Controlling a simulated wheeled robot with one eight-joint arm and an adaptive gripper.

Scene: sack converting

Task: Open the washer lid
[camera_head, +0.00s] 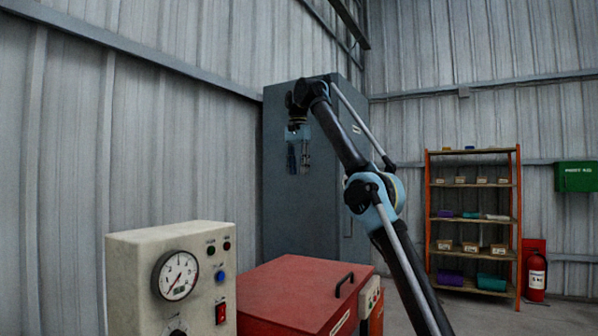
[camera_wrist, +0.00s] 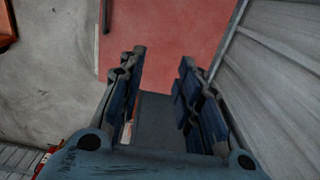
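The washer is a red box with a red lid (camera_head: 295,288) in the lower middle of the head view; the lid looks shut. A black bar handle (camera_head: 344,285) stands on the lid's right side. In the wrist view the red lid (camera_wrist: 180,22) lies below my gripper, and a dark bar at its left edge (camera_wrist: 105,16) looks like the handle. My gripper (camera_head: 298,160) points down, well above the lid and apart from the handle. Its two blue-padded fingers (camera_wrist: 162,62) are spread with nothing held between them. The washer's lower front is out of frame.
A beige control box (camera_head: 200,262) with a gauge stands left of the washer. A tall grey cabinet (camera_head: 295,215) stands behind it. A shelf rack (camera_head: 473,190) and a red fire extinguisher (camera_head: 536,277) stand at the right, with bare floor in front.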

